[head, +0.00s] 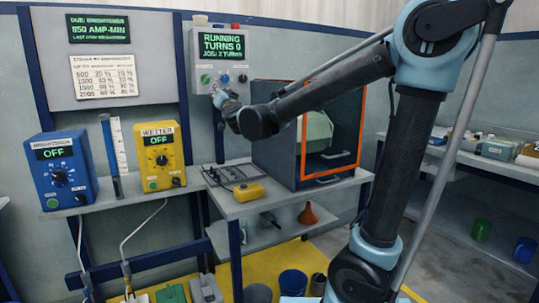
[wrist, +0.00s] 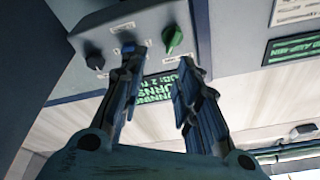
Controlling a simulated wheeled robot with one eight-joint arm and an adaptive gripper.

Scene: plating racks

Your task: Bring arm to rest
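My arm reaches across the head view from the right to the wall control box (head: 240,78), whose green display reads RUNNING, TURNS 0. My gripper (head: 220,93) is just below the left part of that box. In the wrist view my gripper (wrist: 158,62) has its two fingers spread with a gap and nothing between them. The box's underside and face (wrist: 140,28) show beyond the fingertips, with a green knob (wrist: 173,38) by the right finger and dark knobs by the left one. I cannot tell whether a finger touches the box.
A dark cabinet with an orange-framed opening (head: 306,150) stands below my forearm. A yellow item (head: 248,192) and a wire rack lie on the bench to its left. Blue (head: 62,172) and yellow (head: 162,158) OFF boxes stand further left. Buckets (head: 293,282) are on the floor.

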